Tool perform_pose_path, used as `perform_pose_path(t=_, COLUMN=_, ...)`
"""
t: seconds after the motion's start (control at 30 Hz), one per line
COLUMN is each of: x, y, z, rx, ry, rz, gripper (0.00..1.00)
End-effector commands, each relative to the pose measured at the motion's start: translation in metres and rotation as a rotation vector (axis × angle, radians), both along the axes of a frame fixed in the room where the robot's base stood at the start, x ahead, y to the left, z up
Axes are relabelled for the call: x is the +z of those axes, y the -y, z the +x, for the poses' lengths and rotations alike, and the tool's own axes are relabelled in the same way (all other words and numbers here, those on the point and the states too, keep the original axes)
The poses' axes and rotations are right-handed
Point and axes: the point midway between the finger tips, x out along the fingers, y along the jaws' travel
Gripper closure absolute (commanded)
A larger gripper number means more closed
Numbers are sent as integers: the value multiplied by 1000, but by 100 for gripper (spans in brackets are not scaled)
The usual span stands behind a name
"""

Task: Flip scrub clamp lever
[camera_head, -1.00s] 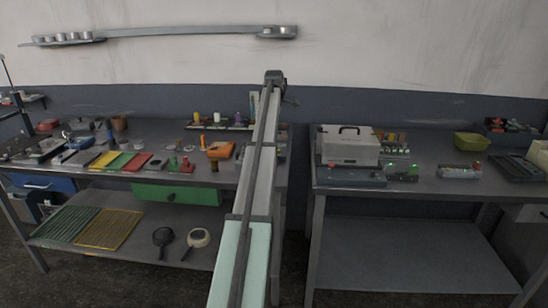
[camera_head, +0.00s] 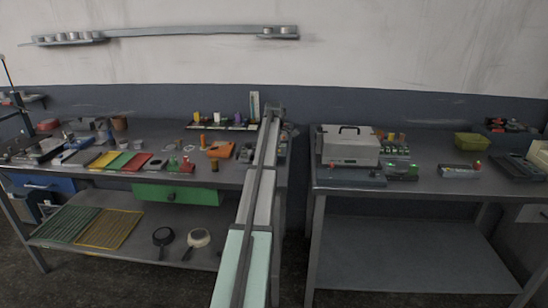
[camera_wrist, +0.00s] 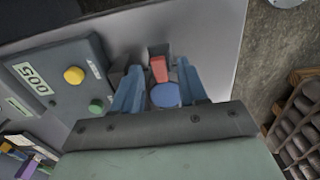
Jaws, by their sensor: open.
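A red lever (camera_wrist: 158,68) stands on a small dark grey fixture (camera_wrist: 158,50) in the wrist view, which I take to be the clamp. A round blue disc (camera_wrist: 165,95) sits just below the lever in the picture. My gripper (camera_wrist: 160,72) is open, with one blue finger on each side of the lever and disc. I cannot tell whether either finger touches the lever. The base of the fixture is partly hidden by my gripper body. In the head view my gripper (camera_head: 275,108) is small at the far end of my arm, and the lever cannot be made out.
Left of the lever in the wrist view is a grey box (camera_wrist: 50,82) marked 005, with yellow (camera_wrist: 74,75) and green (camera_wrist: 96,106) buttons. A rack of dark rounded items (camera_wrist: 298,125) is at right. In the head view, a white case (camera_head: 348,147) stands on the right bench.

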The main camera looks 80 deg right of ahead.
Motion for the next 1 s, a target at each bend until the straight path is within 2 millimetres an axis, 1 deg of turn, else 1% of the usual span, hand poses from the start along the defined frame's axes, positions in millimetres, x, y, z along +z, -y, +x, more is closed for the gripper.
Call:
perform_pose_path(t=0.17, x=0, y=0, z=0, rx=0, ry=0, rz=0, gripper=57)
perform_pose_path(t=0.6, x=0, y=0, z=0, rx=0, ry=0, rz=0, gripper=99)
perform_pose_path(t=0.63, x=0, y=0, z=0, rx=0, ry=0, rz=0, gripper=100)
perform_pose_path(t=1.0, x=0, y=0, z=-1, rx=-1, ry=30, rz=0, gripper=100)
